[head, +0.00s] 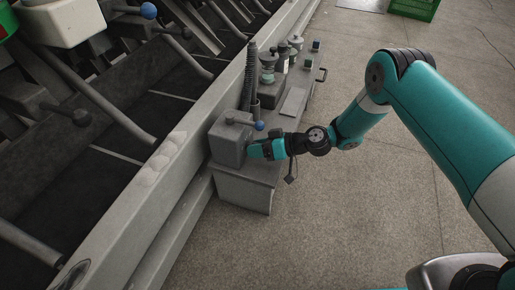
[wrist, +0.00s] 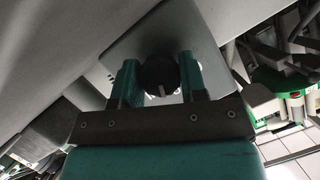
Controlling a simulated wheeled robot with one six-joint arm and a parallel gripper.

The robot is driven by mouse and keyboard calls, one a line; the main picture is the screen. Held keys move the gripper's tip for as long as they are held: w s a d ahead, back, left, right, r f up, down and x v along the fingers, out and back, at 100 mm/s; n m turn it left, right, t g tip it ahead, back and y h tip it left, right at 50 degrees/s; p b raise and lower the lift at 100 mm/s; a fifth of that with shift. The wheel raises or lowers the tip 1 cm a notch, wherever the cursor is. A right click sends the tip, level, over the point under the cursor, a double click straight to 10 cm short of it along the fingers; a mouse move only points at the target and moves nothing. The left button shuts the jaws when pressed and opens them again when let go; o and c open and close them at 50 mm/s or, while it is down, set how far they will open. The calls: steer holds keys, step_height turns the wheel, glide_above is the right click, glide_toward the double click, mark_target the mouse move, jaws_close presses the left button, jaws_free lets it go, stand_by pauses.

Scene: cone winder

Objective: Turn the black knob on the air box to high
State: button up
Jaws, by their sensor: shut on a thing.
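The air box (head: 230,142) is a grey box at the near end of the bench beside the machine in the head view. My gripper (head: 251,150) is at its right side face, and the knob is hidden there. In the wrist view the box's light grey panel (wrist: 127,45) faces me. The round black knob (wrist: 159,70) sits on it, with a pale pointer mark at its lower edge in the picture. My gripper (wrist: 159,78) has one teal finger on each side of the knob and is shut on it. The setting labels are too small to read.
A blue ball (head: 259,126) shows close above my gripper. A ribbed dark hose (head: 248,77) rises behind the box. Several bottles and small parts stand farther along the bench. The machine frame (head: 172,160) runs along the left. The floor (head: 300,235) to the right is clear.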

steer(key=shift+w+a+m+g+y+b, duration=0.1)
steer(key=shift+m+g+y+b, duration=0.5)
steer(key=shift+m, duration=0.5)
steer(key=shift+m+g+b, duration=0.4)
steer(key=shift+m+b, duration=0.25)
steer(key=shift+m, duration=0.15)
steer(key=shift+r+y, duration=0.1)
steer(key=shift+y, duration=0.2)
steer(key=o, duration=0.9)
steer(key=shift+p+v, duration=3.2)
steer(key=shift+v, duration=5.6)
